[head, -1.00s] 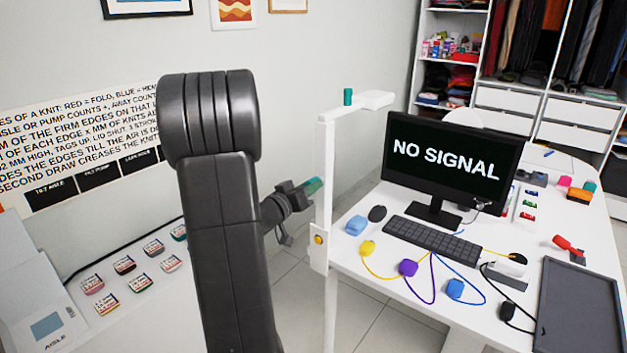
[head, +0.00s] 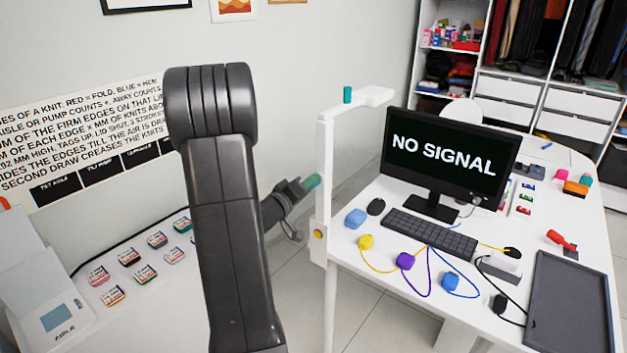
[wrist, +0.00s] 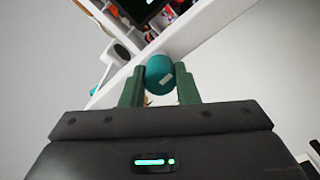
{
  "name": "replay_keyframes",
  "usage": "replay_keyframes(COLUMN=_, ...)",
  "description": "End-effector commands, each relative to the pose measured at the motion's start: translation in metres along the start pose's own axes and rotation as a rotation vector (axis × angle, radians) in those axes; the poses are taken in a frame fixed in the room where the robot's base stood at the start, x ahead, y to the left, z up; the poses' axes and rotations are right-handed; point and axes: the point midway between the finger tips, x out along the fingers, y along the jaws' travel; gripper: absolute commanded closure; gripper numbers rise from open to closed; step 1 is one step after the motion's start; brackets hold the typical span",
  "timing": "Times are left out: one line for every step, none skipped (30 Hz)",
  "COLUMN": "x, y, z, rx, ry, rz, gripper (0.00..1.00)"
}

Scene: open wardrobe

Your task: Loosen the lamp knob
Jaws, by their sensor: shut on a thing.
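The lamp is a white upright post (head: 324,165) with a short flat arm at its top, standing at the near left edge of the desk. A teal knob (head: 347,95) stands on top of the lamp, clear of my gripper in the head view. My gripper (head: 311,182) is just left of the post at mid height, its green tips beside it. In the wrist view, the dark green fingers of my gripper (wrist: 159,88) are shut on a rounded teal knob (wrist: 159,70) with a pale mark. The white lamp bar lies behind it. Where this knob joins the lamp is hidden.
A monitor (head: 450,155), keyboard (head: 432,234), corded coloured blocks and a dark tray (head: 570,305) occupy the desk (head: 375,290). A white side table (head: 190,310) with small labelled blocks is at left. Bare floor shows between them.

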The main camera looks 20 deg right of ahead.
Motion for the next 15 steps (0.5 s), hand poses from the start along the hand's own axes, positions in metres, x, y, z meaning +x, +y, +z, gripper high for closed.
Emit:
replay_keyframes(x=-0.0002, y=-0.0002, z=0.0001, rx=-0.054, ry=0.0, rz=0.0, gripper=1.0)
replay_keyframes(x=-0.0002, y=-0.0002, z=0.0, rx=-0.088, ry=0.0, rz=-0.001, gripper=1.0)
replay_keyframes(x=-0.0002, y=-0.0002, z=0.0, rx=-0.134, ry=0.0, rz=0.0, gripper=1.0)
replay_keyframes(x=-0.0002, y=-0.0002, z=0.0, rx=-0.168, ry=0.0, rz=-0.001, gripper=1.0)
replay_keyframes(x=-0.0003, y=-0.0002, z=0.0, rx=-0.202, ry=0.0, rz=-0.001, gripper=1.0)
replay_keyframes(x=-0.0003, y=-0.0002, z=0.0, rx=-0.247, ry=0.0, rz=-0.001, gripper=1.0)
replay_keyframes(x=-0.0004, y=-0.0002, z=0.0, rx=-0.281, ry=0.0, rz=-0.001, gripper=1.0)
replay_keyframes(x=-0.0004, y=-0.0002, z=0.0, rx=-0.315, ry=0.0, rz=-0.001, gripper=1.0)
replay_keyframes(x=-0.0004, y=-0.0002, z=0.0, rx=-0.361, ry=0.0, rz=-0.001, gripper=1.0)
replay_keyframes(x=-0.0005, y=-0.0002, z=0.0, rx=-0.394, ry=0.0, rz=-0.001, gripper=1.0)
replay_keyframes(x=-0.0005, y=-0.0002, z=0.0, rx=-0.426, ry=0.0, rz=-0.001, gripper=1.0)
replay_keyframes(x=-0.0005, y=-0.0002, z=0.0, rx=-0.465, ry=0.0, rz=-0.001, gripper=1.0)
replay_keyframes(x=-0.0006, y=-0.0002, z=0.0, rx=-0.492, ry=0.0, rz=-0.001, gripper=1.0)
replay_keyframes(x=-0.0006, y=-0.0002, z=0.0, rx=-0.515, ry=0.0, rz=-0.001, gripper=1.0)
replay_keyframes(x=-0.0006, y=-0.0002, z=0.0, rx=-0.539, ry=0.0, rz=-0.001, gripper=1.0)
